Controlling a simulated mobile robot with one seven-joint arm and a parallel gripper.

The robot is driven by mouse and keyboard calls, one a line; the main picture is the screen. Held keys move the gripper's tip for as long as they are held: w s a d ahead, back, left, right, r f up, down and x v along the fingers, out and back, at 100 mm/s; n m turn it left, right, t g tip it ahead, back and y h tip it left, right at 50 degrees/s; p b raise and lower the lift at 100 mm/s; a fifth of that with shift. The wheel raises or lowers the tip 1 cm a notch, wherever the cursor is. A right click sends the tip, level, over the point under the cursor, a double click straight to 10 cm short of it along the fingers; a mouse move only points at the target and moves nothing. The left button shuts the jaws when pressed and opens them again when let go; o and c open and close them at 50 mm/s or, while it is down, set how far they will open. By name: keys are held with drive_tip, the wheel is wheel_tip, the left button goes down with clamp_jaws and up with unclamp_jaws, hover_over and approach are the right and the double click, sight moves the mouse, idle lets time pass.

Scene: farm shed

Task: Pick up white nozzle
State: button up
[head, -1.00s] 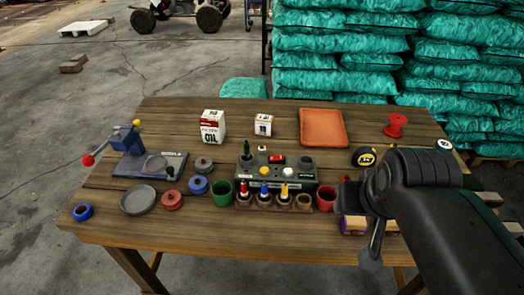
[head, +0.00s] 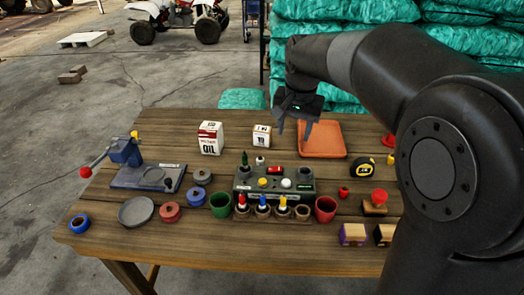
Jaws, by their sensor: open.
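A small white nozzle (head: 260,160) appears to stand at the back of the grey-green block (head: 307,187), right of a taller green nozzle (head: 244,159). Its lower part is hard to make out. My gripper (head: 294,127) is open and empty, pointing down above the back of the table, to the right of the white nozzle and apart from it. One finger overlaps the left edge of the orange tray (head: 322,140) in the picture. Red, blue and yellow nozzles (head: 283,204) stand in a brown holder along the block's front.
A white oil box (head: 210,138) and a smaller box (head: 262,136) stand behind the block. A green cup (head: 220,205) and a red cup (head: 326,209) flank the holder. A tape measure (head: 362,167) lies at right. My arm hides the table's right end.

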drive_tip(key=m+g, duration=0.1)
drive_tip(key=g, duration=0.1)
hover_over(260, 158)
wheel_tip(260, 158, down, 9)
drive_tip(key=shift+m, duration=0.3)
drive_tip(key=f, duration=1.1)
drive_tip(key=shift+w+f, duration=0.1)
drive_tip(key=shift+w, duration=0.3)
drive_tip(key=c, duration=1.1)
